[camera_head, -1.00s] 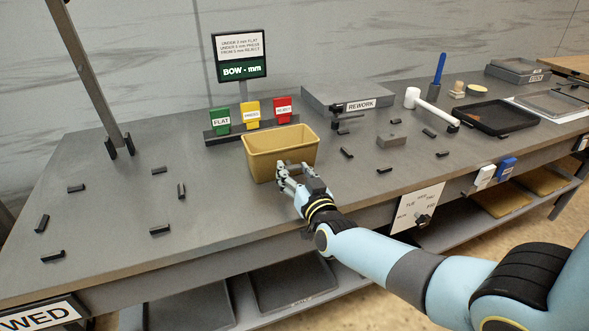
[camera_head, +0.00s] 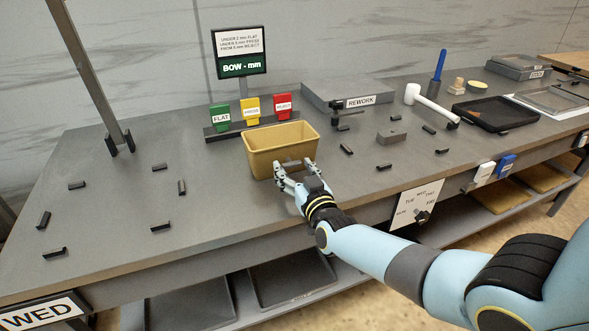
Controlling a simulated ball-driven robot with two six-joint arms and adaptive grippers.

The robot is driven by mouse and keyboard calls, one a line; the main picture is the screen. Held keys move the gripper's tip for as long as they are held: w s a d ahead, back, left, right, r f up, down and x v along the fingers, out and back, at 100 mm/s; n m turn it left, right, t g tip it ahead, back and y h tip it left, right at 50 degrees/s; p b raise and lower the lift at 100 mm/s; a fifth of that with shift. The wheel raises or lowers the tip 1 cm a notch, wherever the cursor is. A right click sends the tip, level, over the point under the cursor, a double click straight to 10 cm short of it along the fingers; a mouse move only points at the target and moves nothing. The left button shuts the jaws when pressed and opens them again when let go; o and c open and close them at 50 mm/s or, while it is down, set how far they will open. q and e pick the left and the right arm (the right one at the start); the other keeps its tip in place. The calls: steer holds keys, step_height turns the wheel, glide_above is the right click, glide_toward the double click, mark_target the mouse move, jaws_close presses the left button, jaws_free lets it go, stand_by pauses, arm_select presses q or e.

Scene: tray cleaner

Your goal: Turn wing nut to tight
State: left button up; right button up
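My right gripper (camera_head: 294,172) is at the front wall of the tan bin (camera_head: 264,163), with its fingers spread apart. A small greyish patch shows between the fingers, too small to tell what it is. No wing nut is clearly recognisable. A black knob-like piece (camera_head: 422,217) sits on a white day-marked plate (camera_head: 408,205) at the bench's front edge. Another small dark fitting (camera_head: 336,121) stands in front of the grey block labelled REWORK (camera_head: 318,94). The gripper is well left of the plate and apart from both fittings. My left gripper is not in view.
Small dark bars lie scattered over the bench (camera_head: 110,205). Flat, press and reject tags (camera_head: 251,110) stand behind the bin under a sign (camera_head: 240,55). A white mallet (camera_head: 430,103), a black tray (camera_head: 493,115) and a grey block (camera_head: 391,137) are to the right.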

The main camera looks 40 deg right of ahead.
steer(key=shift+o, duration=0.5)
steer(key=shift+r, duration=0.1)
steer(key=v, duration=1.2)
